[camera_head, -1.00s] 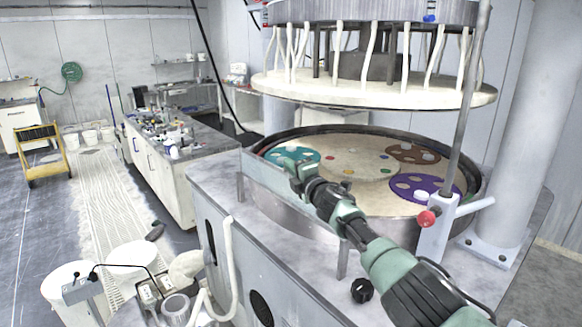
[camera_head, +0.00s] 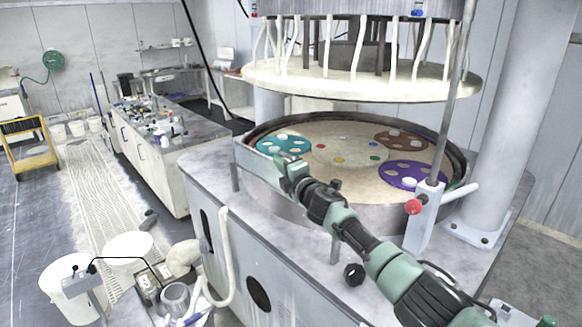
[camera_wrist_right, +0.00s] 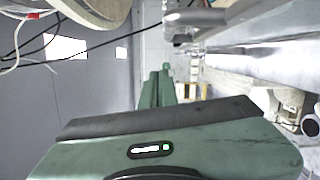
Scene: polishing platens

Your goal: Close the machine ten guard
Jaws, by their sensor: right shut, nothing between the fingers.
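Machine ten is the grey platen machine in the head view, with a round basin under a raised upper plate (camera_head: 350,82). A low curved metal wall (camera_head: 262,178), which appears to be the guard, runs along the basin's near left side. My right gripper (camera_head: 279,161) is shut and empty at this wall's upper edge, near the teal disc. I cannot tell whether it touches the wall. Its arm covers part of the front. In the right wrist view, the closed green fingers (camera_wrist_right: 158,88) point away along a pale metal surface. My left gripper is out of view.
Teal (camera_head: 284,145), brown (camera_head: 401,140) and purple (camera_head: 412,175) discs lie in the basin. A post with a red knob (camera_head: 413,207) and a thick column (camera_head: 515,130) stand right. White buckets (camera_head: 128,252) are at lower left.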

